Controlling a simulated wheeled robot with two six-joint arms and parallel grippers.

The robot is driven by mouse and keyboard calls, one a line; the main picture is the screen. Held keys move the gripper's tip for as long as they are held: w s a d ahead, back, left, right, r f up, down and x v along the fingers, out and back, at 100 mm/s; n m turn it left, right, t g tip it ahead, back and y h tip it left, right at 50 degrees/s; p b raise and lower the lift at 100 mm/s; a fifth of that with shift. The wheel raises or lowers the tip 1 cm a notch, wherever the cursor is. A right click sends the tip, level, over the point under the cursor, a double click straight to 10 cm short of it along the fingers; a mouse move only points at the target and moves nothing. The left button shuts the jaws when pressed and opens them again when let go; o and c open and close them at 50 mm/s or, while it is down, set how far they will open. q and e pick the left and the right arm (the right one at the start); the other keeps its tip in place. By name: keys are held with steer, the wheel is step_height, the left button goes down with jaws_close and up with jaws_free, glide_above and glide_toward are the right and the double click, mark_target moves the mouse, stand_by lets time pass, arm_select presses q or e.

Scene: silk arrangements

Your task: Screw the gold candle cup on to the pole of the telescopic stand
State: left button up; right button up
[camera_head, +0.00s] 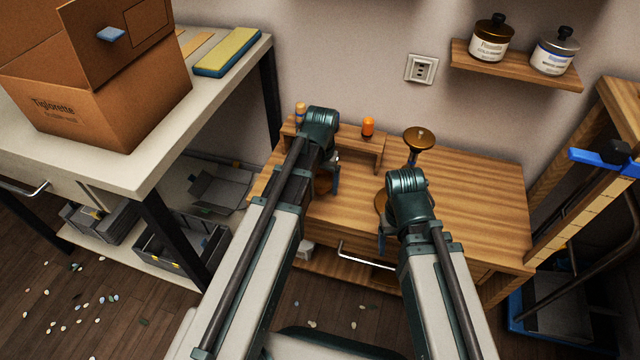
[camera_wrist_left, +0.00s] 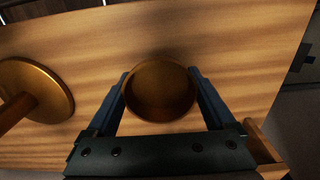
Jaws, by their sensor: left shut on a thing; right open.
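The gold candle cup (camera_wrist_left: 160,91) is a round, hollow cup between the fingers of my left gripper (camera_wrist_left: 162,95), which is shut on it above the wooden desk. In the head view, my left gripper (camera_head: 328,187) partly hides the cup (camera_head: 321,186). The stand's round gold base (camera_head: 380,201) is on the desk, partly behind my right arm. In the left wrist view, the base (camera_wrist_left: 50,88) and its pole (camera_wrist_left: 17,110) are left of the cup, apart from it. My right gripper (camera_head: 384,238) is open near the base; its fingers are mostly hidden.
A gold dish on a stem (camera_head: 419,138) shows behind my right wrist; its lower part is hidden. A small raised shelf (camera_head: 350,145) at the desk's back holds an orange bottle (camera_head: 368,127). The desk's right side (camera_head: 480,195) is clear. A cardboard box (camera_head: 110,95) stands left.

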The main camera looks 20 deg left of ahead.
mark_target(321, 179)
arm_select(q)
steer(key=shift+r+p, duration=1.6)
steer(key=shift+r, duration=0.25)
